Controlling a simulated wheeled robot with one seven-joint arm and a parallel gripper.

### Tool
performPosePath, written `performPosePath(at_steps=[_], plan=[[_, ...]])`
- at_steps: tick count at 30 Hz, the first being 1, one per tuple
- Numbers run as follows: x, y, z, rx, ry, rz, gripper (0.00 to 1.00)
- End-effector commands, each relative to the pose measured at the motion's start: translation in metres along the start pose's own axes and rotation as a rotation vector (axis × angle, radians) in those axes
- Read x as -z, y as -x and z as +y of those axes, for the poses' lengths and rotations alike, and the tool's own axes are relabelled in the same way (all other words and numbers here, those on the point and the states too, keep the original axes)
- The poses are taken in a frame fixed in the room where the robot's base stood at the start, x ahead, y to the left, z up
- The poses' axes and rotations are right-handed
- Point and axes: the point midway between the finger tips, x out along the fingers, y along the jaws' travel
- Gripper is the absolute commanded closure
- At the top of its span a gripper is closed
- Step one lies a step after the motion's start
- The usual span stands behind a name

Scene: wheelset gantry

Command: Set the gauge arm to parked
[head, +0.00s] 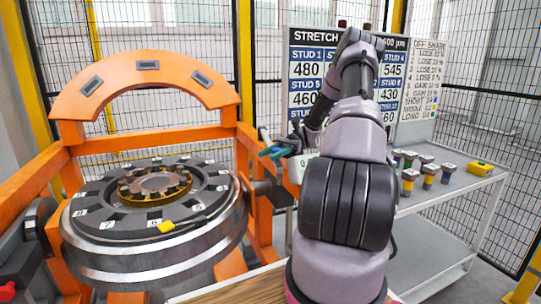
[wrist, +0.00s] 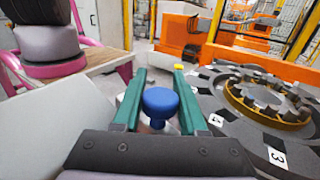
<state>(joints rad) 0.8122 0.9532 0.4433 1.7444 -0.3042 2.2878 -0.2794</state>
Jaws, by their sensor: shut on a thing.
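My gripper (head: 275,148) is at the right side of the orange wheel stand in the head view, its green fingers pointing left. In the wrist view my gripper (wrist: 160,75) has its two fingers on either side of a round blue knob (wrist: 160,102). It is shut on this knob, which sits deep between the fingers. I cannot tell for sure that the knob belongs to the gauge arm; what lies below it is mostly hidden. A yellow piece (head: 167,227) lies on the wheel's front rim. The wheel disc (head: 110,235) has numbered white marks and a brass-coloured centre ring.
An orange arch (head: 148,66) stands over the wheel, with orange frame rails around it. A stretch board (head: 305,70) stands behind my arm. Mesh fencing closes the back.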

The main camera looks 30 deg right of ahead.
Motion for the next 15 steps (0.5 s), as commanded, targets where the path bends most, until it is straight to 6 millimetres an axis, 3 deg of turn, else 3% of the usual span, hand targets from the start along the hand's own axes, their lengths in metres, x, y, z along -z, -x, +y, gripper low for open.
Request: performPosePath(at_steps=[1,2,3,15], plan=[[-0.0006,0.0008,-0.0005,0.003,0.001,0.001,1.00],[-0.0006,0.0008,-0.0006,0.003,0.001,0.001,0.47],[-0.0006,0.0007,-0.0006,0.003,0.001,0.001,0.32],[0.0000,0.0051,-0.0002,0.002,0.001,0.001,0.30]])
